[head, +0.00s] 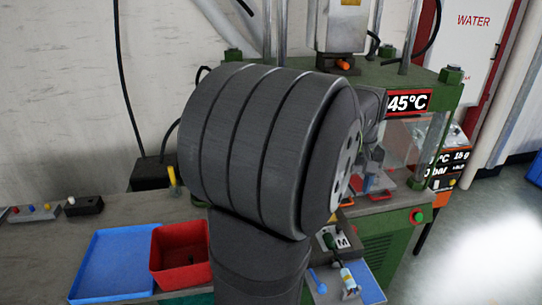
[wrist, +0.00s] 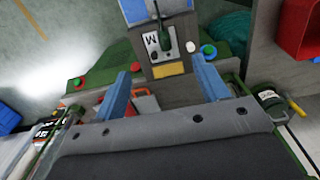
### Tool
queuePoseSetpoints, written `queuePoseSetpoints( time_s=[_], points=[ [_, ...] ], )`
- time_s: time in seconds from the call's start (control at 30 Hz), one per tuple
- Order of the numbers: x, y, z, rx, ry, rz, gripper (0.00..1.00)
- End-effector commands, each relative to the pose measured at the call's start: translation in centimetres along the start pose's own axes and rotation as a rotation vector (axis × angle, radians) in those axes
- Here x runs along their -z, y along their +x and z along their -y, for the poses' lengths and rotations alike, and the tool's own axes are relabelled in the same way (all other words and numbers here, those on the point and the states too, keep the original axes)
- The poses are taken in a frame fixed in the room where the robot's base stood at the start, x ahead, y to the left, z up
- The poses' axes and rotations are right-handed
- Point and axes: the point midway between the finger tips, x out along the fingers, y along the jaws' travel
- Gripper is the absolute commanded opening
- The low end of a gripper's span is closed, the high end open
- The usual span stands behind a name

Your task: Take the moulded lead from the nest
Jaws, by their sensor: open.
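My gripper (wrist: 163,84) is open in the wrist view, its two blue fingers apart with a grey surface between them and nothing clearly held. In the head view my arm hides most of it. A grey and red fixture (wrist: 144,102), which may be the nest, shows beside the left finger; it also shows inside the press in the head view (head: 384,184). I cannot make out the moulded lead in it. A dark green tool-like piece (wrist: 163,36) lies on a plate marked M (wrist: 152,46), beyond the fingers; the plate also shows in the head view (head: 343,241).
The green press (head: 450,98) with a 45°C display (head: 408,102) surrounds the work area. A blue tray (head: 370,287) holds small items in front. A blue tray (head: 95,265) and a red bin (head: 160,240) stand left on the bench. My arm blocks the middle.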

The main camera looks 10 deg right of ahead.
Motion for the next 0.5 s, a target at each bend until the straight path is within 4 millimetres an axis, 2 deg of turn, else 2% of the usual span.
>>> queuePoseSetpoints(
  time_s=[0.03,0.1,0.37,0.5],
  points=[
    [0.0,0.0,0.0,0.000,0.000,0.000,0.57],
    [0.0,0.0,0.0,0.000,0.000,0.000,0.48],
    [0.0,0.1,0.1,-0.004,0.001,0.003,0.48],
    [-0.7,1.7,1.8,-0.073,0.019,0.042,0.48]
  ],
)
